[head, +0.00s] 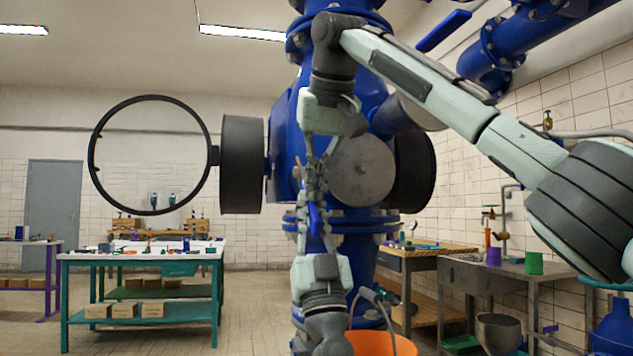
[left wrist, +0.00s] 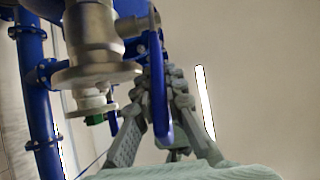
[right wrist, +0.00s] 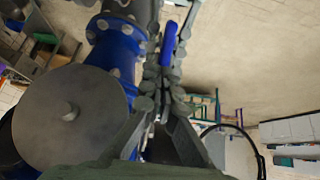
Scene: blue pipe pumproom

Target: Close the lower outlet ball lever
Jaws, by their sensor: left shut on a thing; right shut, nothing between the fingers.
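A blue ball lever (head: 315,218) stands roughly upright in front of the blue pipe column, just below a round steel flange. My left gripper (head: 319,232) reaches up from below and is shut on it. In the left wrist view the lever (left wrist: 159,95) lies between the fingers (left wrist: 168,80), beside a steel valve body (left wrist: 93,35). My right gripper (head: 317,182) points down from above, shut and empty, its tips close above the lever. In the right wrist view the lever (right wrist: 169,42) shows just beyond the fingertips; I cannot tell whether they touch it.
The blue pipe column (head: 356,255) and steel flange (head: 361,170) stand close behind both grippers. A black handwheel (head: 91,160) sticks out left. Another blue lever (head: 443,30) is high up. An orange bucket (head: 385,344) is below. A green workbench (head: 140,257) stands farther left.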

